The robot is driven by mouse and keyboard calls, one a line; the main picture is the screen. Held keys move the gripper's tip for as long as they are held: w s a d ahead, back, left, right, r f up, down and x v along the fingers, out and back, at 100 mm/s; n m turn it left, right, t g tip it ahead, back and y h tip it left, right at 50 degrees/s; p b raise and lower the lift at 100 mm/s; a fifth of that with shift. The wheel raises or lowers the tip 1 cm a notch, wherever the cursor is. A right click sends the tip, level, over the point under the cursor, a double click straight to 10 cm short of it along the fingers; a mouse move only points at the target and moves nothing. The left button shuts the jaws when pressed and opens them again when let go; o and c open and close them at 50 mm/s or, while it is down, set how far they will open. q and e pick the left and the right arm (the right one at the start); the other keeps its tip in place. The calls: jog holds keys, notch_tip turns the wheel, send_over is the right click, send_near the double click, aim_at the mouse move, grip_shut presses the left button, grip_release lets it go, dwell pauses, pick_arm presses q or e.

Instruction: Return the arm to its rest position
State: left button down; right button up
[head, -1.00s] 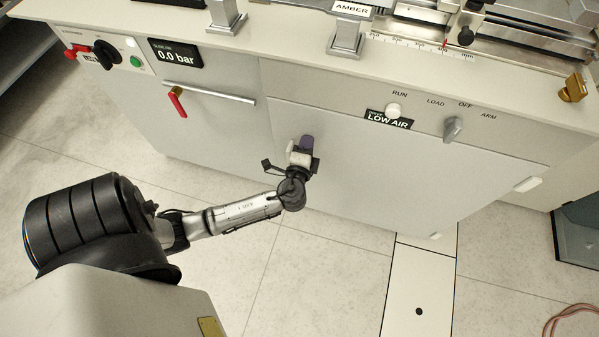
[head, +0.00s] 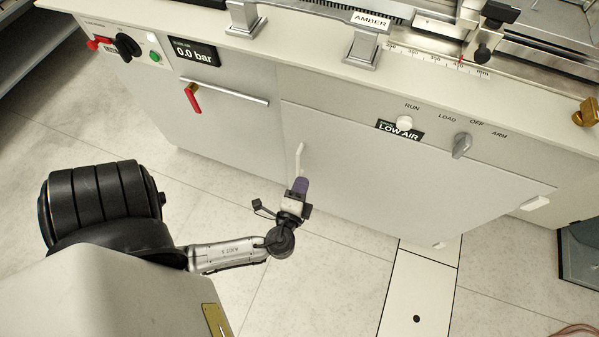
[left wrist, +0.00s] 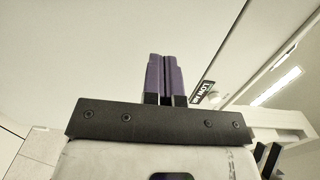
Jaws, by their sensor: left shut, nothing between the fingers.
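My left gripper (head: 301,186) is in front of the lower cabinet door (head: 400,185) in the head view, with its purple fingers toward the panel. In the left wrist view its two purple fingers (left wrist: 165,80) are together, with nothing between them. A white door handle (head: 299,160) shows just beyond the fingertips in the head view; I cannot tell how far apart they are. My right gripper is in neither view.
The cabinet front carries a red-handled valve (head: 193,97), a 0.0 bar display (head: 194,52), a LOW AIR label (head: 398,131) and a grey selector knob (head: 462,145). An AMBER sign (head: 370,21) stands on the top. The floor (head: 330,260) below the gripper is clear.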

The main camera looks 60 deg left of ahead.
pick_arm(q)
jog(key=shift+s+d, duration=0.4)
jog(key=shift+s, duration=0.1)
